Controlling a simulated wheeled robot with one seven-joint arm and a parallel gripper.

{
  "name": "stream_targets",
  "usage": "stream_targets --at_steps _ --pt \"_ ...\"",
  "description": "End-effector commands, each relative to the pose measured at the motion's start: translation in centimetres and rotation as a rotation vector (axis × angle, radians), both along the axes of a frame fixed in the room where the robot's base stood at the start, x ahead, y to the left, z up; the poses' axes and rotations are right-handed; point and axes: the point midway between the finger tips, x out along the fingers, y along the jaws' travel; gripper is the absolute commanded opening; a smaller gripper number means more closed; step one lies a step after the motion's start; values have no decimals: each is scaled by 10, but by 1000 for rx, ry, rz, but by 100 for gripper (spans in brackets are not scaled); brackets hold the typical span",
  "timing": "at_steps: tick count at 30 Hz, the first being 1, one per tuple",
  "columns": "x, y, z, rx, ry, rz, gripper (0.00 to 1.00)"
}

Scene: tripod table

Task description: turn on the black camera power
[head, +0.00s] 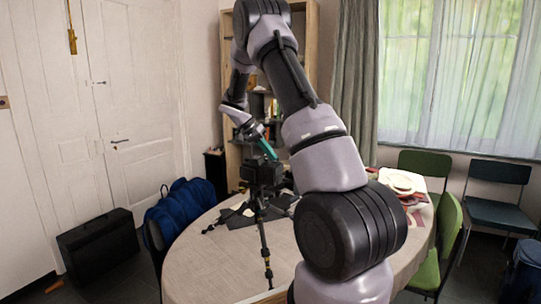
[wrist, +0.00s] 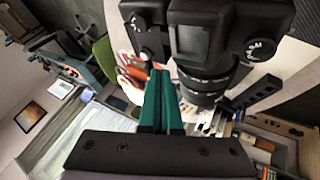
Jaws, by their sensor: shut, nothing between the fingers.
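The black camera (head: 262,173) stands upright on a black tripod (head: 263,235) at the table. In the wrist view the camera (wrist: 205,35) fills the top, with its lens pointing down the picture. A marked dial (wrist: 140,21) is on its left top part and another dial (wrist: 261,48) on its right. My gripper (head: 274,157) has teal fingers and is just above the camera in the head view. In the wrist view my gripper (wrist: 158,70) is shut and empty, its tips close to the camera's left part, below the left dial. I cannot tell whether they touch it.
A blue bag (head: 180,208) and a black case (head: 98,250) are at left. A shelf (head: 312,50) stands behind.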

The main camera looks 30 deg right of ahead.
Motion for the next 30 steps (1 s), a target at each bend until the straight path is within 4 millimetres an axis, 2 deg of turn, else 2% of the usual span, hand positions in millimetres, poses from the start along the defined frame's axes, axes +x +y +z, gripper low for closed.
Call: stream_targets --at_steps 14,30 --pt "1 -4 0 -2 0 -102 0" --pt "-2 -15 0 -3 2 -460 0"
